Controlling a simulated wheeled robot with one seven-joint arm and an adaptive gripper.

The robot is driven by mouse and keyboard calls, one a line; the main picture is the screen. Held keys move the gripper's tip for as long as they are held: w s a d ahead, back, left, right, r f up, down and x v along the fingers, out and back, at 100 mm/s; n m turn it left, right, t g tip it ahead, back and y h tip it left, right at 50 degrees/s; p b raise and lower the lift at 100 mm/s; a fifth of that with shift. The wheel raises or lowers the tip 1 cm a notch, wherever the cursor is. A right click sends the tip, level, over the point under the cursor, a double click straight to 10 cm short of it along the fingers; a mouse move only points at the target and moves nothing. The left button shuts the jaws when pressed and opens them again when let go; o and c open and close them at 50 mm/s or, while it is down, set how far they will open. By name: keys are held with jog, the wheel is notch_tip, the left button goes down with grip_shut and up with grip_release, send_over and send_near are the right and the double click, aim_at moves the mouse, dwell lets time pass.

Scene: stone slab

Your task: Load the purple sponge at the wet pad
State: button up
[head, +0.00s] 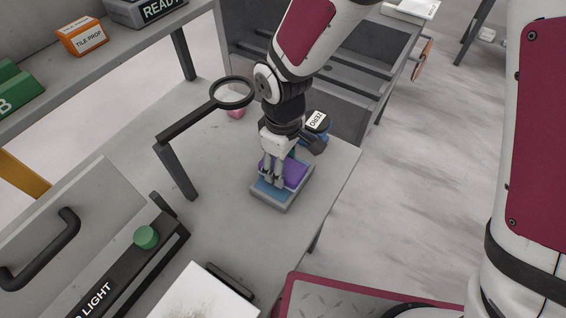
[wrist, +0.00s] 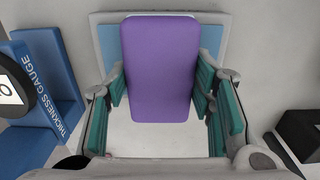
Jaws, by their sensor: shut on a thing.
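The purple sponge (head: 294,174) is a rounded block held between the fingers of my gripper (head: 274,180). In the wrist view the sponge (wrist: 159,70) stands lengthwise between the green finger pads of my gripper (wrist: 160,92). The wet pad (head: 268,190) is a blue surface in a grey tray near the corner of the stone slab. In the wrist view the blue pad (wrist: 108,42) shows on both sides of the sponge's far part. The sponge is over the pad; whether it touches it I cannot tell.
A blue thickness gauge (wrist: 52,85) stands left of my gripper in the wrist view. A magnifier ring on a black arm (head: 232,92) and a pink block (head: 236,113) are behind. A hinged lid with a handle (head: 62,235) lies front left.

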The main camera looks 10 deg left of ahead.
jog(key=shift+r+p, duration=2.05)
jog(key=shift+r, duration=1.4)
